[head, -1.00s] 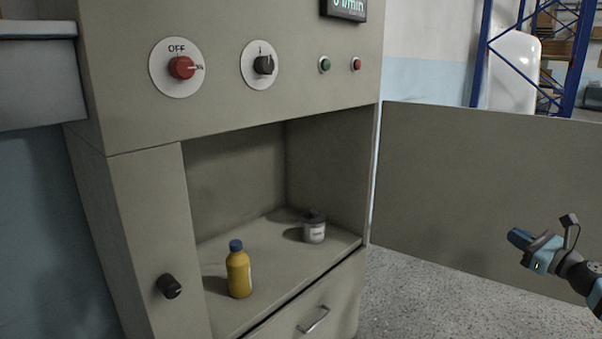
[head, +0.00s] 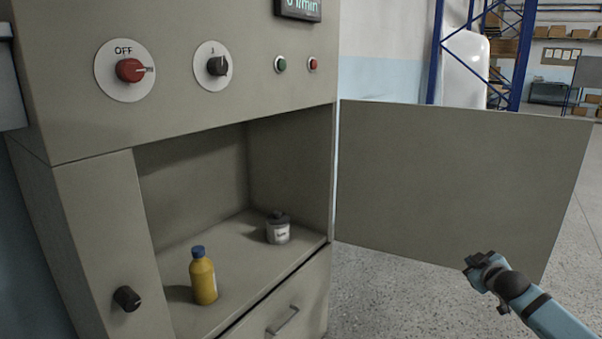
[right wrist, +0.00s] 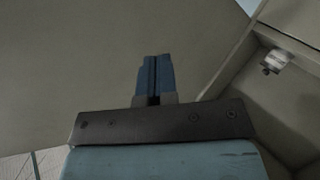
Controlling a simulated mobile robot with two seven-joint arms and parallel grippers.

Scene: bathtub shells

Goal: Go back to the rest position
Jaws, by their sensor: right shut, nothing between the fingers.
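My right gripper (head: 474,265) is in front of the lower part of the open cabinet door (head: 450,170) in the head view, empty. Its two blue fingers (right wrist: 154,78) are together in the right wrist view, with the grey cabinet surfaces beyond them. My left gripper is in neither view.
The cabinet (head: 100,230) stands open. A yellow bottle with a blue cap (head: 203,282) and a small grey jar (head: 278,232) stand upright inside. A drawer handle (head: 283,321) sticks out below. Speckled floor (head: 385,300) is free under the door.

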